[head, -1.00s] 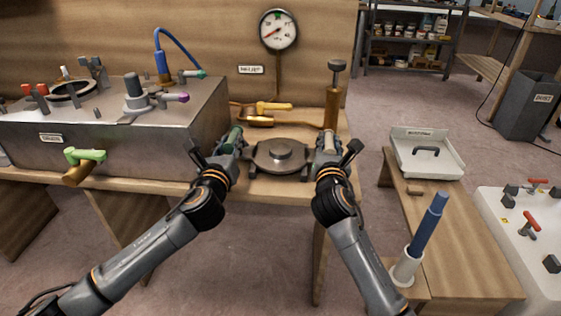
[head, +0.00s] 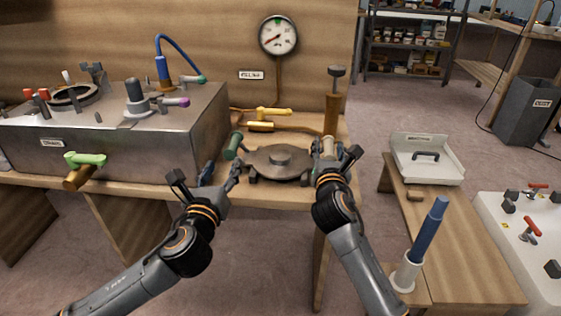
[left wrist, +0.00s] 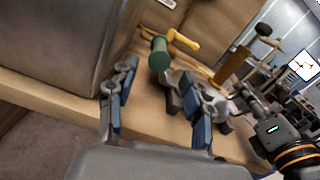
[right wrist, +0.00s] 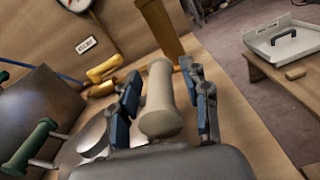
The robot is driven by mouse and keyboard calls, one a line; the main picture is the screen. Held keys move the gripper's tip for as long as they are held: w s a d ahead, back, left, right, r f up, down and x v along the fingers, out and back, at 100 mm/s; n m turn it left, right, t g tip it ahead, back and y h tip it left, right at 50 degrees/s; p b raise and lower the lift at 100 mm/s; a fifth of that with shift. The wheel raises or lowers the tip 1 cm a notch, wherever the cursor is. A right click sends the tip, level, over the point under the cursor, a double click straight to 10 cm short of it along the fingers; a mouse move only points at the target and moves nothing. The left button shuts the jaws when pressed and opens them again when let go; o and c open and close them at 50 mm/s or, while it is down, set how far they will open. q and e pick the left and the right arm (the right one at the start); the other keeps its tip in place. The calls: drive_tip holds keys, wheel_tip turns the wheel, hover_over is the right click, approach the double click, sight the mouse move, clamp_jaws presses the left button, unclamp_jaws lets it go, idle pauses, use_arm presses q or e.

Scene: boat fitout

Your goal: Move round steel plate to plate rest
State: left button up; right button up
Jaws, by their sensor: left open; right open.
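The round steel plate (head: 279,162) is a dark grey disc with a raised centre on the wooden bench. A green handle (head: 233,146) stands at its left and a beige handle (right wrist: 160,100) at its right. My left gripper (head: 210,178) is open and empty, left of the plate and apart from the green handle, which shows ahead in the left wrist view (left wrist: 160,56). My right gripper (head: 331,150) is open with its fingers on either side of the beige handle. A white tray (head: 442,171) with a dark handle stands on the low bench; I cannot tell whether it is the plate rest.
A steel box (head: 75,157) with levers stands left on the bench. Yellow-handled valves (head: 272,113) and a post (head: 332,113) stand behind the plate. A blue rod (head: 430,229) in a white holder stands near my right arm. The low bench (head: 455,240) is mostly clear.

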drive_tip(key=shift+s, duration=0.1)
use_arm(q)
drive_tip(key=s, duration=0.3)
drive_tip(key=shift+s+a, duration=0.3)
drive_tip(key=shift+s, duration=0.05)
use_arm(e)
drive_tip(key=s, duration=0.4)
drive_tip(key=s+a, duration=0.1)
drive_tip(key=s, duration=0.6)
drive_tip(key=shift+s+a, duration=0.35)
